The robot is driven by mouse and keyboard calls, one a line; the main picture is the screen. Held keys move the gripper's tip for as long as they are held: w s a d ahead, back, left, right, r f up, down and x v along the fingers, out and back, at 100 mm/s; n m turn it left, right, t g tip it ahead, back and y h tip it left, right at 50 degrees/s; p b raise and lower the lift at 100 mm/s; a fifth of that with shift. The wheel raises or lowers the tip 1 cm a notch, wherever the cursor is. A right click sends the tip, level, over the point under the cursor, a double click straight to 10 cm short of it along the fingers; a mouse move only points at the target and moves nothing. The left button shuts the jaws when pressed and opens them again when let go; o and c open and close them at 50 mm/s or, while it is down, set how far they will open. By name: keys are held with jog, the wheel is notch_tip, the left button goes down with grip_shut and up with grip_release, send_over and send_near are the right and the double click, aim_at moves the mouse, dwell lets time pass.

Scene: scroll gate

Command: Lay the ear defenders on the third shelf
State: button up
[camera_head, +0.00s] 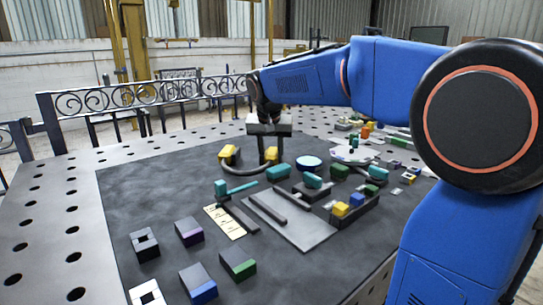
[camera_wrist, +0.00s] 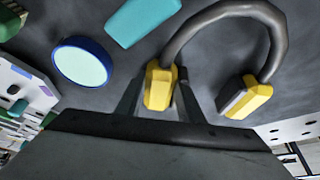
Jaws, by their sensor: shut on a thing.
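The ear defenders have two yellow cups with dark pads and a curved grey band (camera_head: 245,171). They are on or just above the dark mat in the head view; I cannot tell which. My gripper (camera_head: 263,150) reaches down from above over the right-hand cup. In the wrist view my gripper (camera_wrist: 160,92) has its two fingers on either side of one yellow cup of the ear defenders (camera_wrist: 259,97) and is shut on it. The other cup hangs free to the right. I cannot make out a shelf in either view.
The dark mat (camera_head: 120,190) on the perforated metal table holds several blocks, a grey plate (camera_head: 290,222) and a teal hammer-like tool (camera_head: 222,189). A blue-rimmed round piece (camera_wrist: 82,62) and a teal block (camera_wrist: 140,20) lie close to the ear defenders. The mat's left part is fairly clear.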

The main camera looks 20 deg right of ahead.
jog(key=o, duration=0.8)
jog(key=shift+f, duration=0.1)
jog(key=o, duration=0.4)
